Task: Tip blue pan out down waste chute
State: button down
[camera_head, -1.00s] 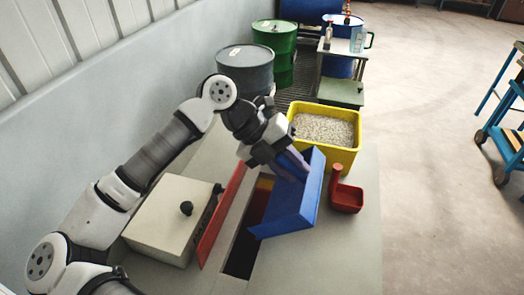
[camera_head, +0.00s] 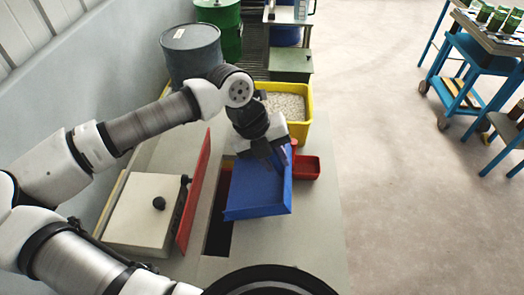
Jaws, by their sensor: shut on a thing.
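My gripper (camera_head: 268,155) is shut on the blue pan (camera_head: 258,188) at its far side. The pan hangs over the right part of the waste chute, a dark slot (camera_head: 218,232) in the grey bench top. It hides much of that slot. The pan looks tilted, and I cannot tell whether anything is left in it. The red chute lid (camera_head: 194,195) stands up open along the slot's left side, apart from the pan.
A pale box with a black knob (camera_head: 143,213) sits left of the lid. A yellow bin of granules (camera_head: 287,105) stands behind the gripper. A grey drum (camera_head: 190,55) stands behind. Open floor lies right.

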jog(key=shift+d+f+y+b, duration=0.55)
jog(key=shift+d+y+b, duration=0.2)
jog(key=shift+b, duration=0.25)
jog(key=d+y+b, duration=0.1)
jog(key=d+f+y+b, duration=0.1)
jog(key=b, duration=0.1)
jog(key=d+y+b, duration=0.1)
jog(key=shift+f, duration=0.3)
jog(key=shift+r, duration=0.1)
